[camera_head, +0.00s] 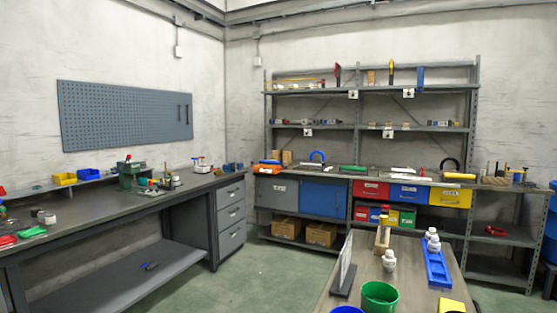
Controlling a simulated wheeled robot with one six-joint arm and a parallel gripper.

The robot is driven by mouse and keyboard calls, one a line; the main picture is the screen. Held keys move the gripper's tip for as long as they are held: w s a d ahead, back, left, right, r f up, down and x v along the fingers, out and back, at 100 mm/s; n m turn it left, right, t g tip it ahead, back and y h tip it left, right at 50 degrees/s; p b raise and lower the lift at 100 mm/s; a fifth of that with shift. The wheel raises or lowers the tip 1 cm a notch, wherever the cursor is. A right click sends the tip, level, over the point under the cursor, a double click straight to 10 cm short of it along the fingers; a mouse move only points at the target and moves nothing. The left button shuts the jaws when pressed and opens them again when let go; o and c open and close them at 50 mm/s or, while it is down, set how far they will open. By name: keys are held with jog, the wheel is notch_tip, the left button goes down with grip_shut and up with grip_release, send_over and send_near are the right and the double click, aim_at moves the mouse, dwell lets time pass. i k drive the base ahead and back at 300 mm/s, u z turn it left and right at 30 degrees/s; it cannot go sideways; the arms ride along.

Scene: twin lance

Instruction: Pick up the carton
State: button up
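Two brown cardboard cartons sit side by side on the low shelf under the back bench: a left carton (286,228) and a right carton (321,235). Both stand below the grey and blue cabinet fronts. I cannot tell which one the task means. A tan upright object (382,238) stands on the near table; it is too small to tell if it is a carton. My gripper is not in view.
The near table (330,290) holds a green bucket (380,297), a blue tray (436,266), a white bottle (389,260) and a dark-based upright panel (345,266). A long workbench (100,207) runs along the left wall. Green floor (265,280) is open between them.

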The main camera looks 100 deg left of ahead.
aim_at(277, 155)
jog(key=u, duration=4.3)
jog(key=i, duration=3.55)
jog(key=z, duration=1.8)
jog(key=i, duration=0.55)
jog(key=z, duration=0.05)
